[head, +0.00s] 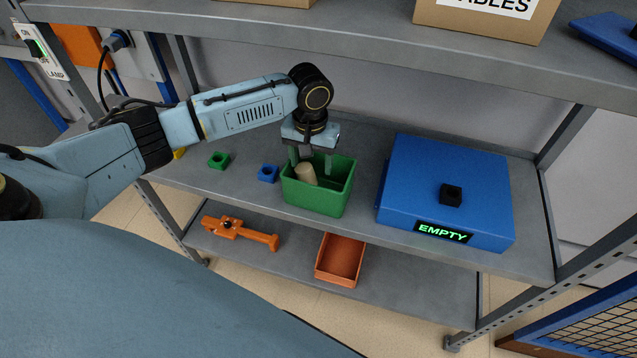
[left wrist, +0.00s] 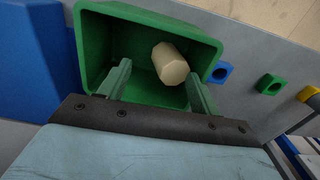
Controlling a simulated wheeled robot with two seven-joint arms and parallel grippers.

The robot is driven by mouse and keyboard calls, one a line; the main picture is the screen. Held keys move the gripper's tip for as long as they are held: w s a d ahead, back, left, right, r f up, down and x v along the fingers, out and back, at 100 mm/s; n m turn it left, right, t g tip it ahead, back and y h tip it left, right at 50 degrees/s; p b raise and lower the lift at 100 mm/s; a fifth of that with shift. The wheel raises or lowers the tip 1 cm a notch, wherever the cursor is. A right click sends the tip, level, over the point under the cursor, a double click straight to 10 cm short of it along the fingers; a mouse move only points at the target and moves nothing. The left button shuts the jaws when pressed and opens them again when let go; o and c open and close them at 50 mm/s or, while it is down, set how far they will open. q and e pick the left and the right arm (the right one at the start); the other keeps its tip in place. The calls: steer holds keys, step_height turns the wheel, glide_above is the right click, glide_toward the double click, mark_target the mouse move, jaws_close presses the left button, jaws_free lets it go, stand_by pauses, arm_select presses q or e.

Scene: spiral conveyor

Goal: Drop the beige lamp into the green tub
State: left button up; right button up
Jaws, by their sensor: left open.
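The green tub (head: 318,197) stands on the middle shelf, left of the blue box. The beige lamp (head: 306,174), a short cylinder, is inside the tub, tilted toward its left side in the head view. In the left wrist view the lamp (left wrist: 170,63) lies in the tub (left wrist: 150,14) beyond my fingers, apart from them. My left gripper (head: 310,158) points down over the tub; its two fingers (left wrist: 160,85) are spread with nothing between them. My right gripper is not in view.
A blue box (head: 400,170) marked EMPTY, with a black block (head: 451,195) on it, stands right of the tub. Small blue (head: 268,173) and green (head: 218,160) blocks sit left. An orange tray (head: 340,260) and orange tool (head: 240,233) lie on the lower shelf. An upper shelf (head: 400,45) hangs above.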

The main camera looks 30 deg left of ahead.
arm_select(q)
step_height(320, 180, up, 7)
steer(key=p, duration=0.1)
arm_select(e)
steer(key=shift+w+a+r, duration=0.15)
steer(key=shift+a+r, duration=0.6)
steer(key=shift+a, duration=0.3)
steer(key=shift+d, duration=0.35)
